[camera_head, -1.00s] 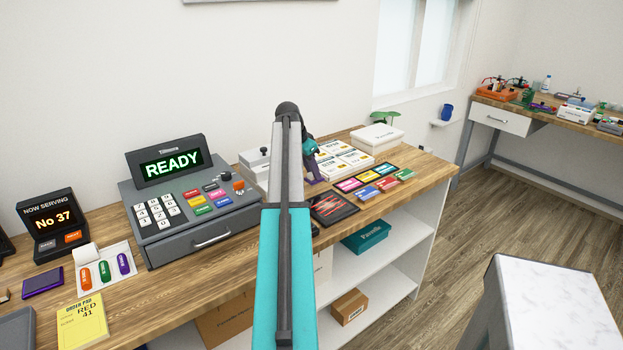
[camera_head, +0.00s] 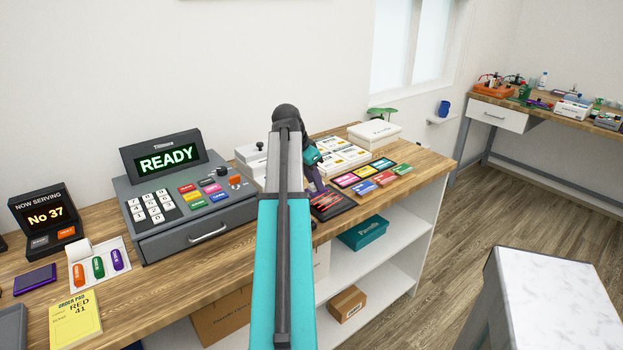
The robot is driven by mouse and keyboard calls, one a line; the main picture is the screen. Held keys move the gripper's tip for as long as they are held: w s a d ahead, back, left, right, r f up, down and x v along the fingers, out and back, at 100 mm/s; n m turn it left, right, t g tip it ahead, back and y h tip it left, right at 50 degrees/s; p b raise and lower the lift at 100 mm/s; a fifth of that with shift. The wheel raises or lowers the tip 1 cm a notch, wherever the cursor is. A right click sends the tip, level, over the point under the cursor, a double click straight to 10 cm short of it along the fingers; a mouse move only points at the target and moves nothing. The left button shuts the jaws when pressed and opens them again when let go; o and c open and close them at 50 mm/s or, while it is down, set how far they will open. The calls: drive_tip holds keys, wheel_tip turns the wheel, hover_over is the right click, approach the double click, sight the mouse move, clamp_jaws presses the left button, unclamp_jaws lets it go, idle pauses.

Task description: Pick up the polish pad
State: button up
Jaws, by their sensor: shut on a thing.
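My gripper (camera_head: 317,182) is small in view, past the end of my teal arm. It points down at the upper left edge of a dark tray (camera_head: 343,208) with red marks on the wooden counter. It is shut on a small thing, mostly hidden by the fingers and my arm. I cannot tell for sure whether that thing is the polish pad, or whether it touches the tray. No other thing in view is clearly marked as a polish pad.
A grey register (camera_head: 183,196) stands left of my arm. Coloured cards (camera_head: 386,179), white labelled boxes (camera_head: 343,155) and a white lidded box (camera_head: 374,134) lie right of and behind my gripper. A flat purple item (camera_head: 35,279) lies far left. Bare counter shows at right (camera_head: 428,163).

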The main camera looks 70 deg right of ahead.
drive_tip(key=shift+s+a+r, duration=0.1)
drive_tip(key=shift+s+a, duration=0.35)
drive_tip(key=shift+a, duration=0.4)
drive_tip(key=shift+s+a+r, duration=0.1)
drive_tip(key=shift+s+a, duration=0.3)
drive_tip(key=shift+a, duration=0.4)
